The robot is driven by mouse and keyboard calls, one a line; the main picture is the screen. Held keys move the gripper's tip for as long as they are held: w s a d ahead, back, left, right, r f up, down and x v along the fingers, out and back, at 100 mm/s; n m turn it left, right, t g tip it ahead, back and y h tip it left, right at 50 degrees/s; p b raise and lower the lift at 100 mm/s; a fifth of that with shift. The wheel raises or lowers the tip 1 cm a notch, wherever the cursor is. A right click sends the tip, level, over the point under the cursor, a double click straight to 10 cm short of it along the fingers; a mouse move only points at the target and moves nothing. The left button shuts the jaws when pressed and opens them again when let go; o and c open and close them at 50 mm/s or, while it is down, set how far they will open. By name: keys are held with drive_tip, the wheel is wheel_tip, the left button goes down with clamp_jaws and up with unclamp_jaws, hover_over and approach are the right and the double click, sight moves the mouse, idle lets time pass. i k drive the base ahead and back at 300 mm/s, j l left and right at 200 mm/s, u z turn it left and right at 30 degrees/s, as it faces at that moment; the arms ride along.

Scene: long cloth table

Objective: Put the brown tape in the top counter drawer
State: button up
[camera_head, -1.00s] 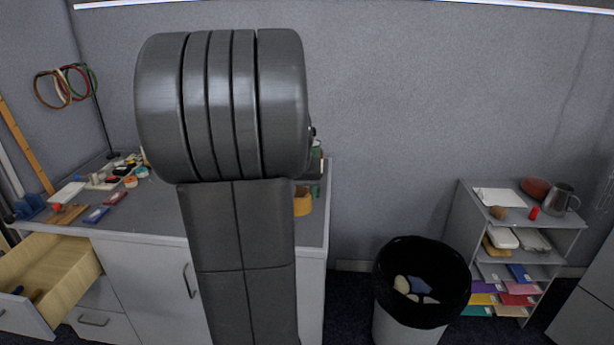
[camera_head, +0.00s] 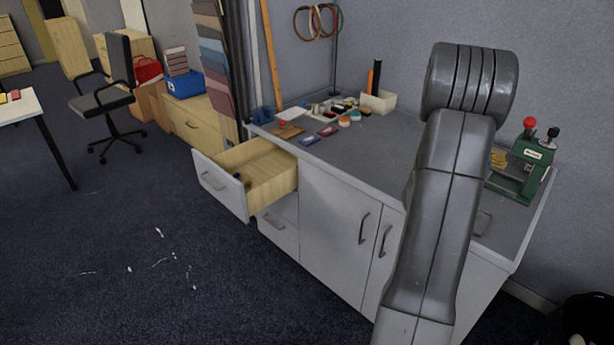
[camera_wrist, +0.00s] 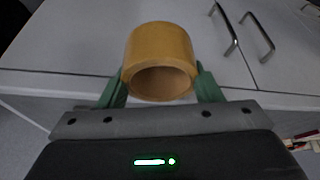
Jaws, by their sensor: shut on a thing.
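The brown tape (camera_wrist: 160,45), a yellow-brown roll, is between the two green fingers of my gripper (camera_wrist: 162,82) in the wrist view. The gripper is shut on it, with cabinet doors behind. In the head view my arm hides the gripper, and I cannot clearly make out the tape. The top counter drawer (camera_head: 222,186) is pulled out at the left end of the grey counter. Its pale wooden inside shows, with a small dark item near the front. My arm is toward the counter's right end, away from the drawer.
The counter top (camera_head: 370,140) holds small items at its left and a white box (camera_head: 378,102) at the back. A green press (camera_head: 522,165) stands at its right, beside a small yellow thing (camera_head: 498,158). Open carpet (camera_head: 130,240) lies left of the drawer. A black bin (camera_head: 590,322) is at lower right.

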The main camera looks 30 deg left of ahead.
sight(256, 175)
drive_tip(key=i+j, duration=0.1)
drive_tip(key=j, duration=0.35)
drive_tip(key=i+j+u, duration=0.1)
drive_tip(key=j, duration=0.35)
drive_tip(key=i+j, duration=0.1)
drive_tip(key=j, duration=0.3)
drive_tip(key=i+j+u, duration=0.1)
drive_tip(key=j, duration=0.35)
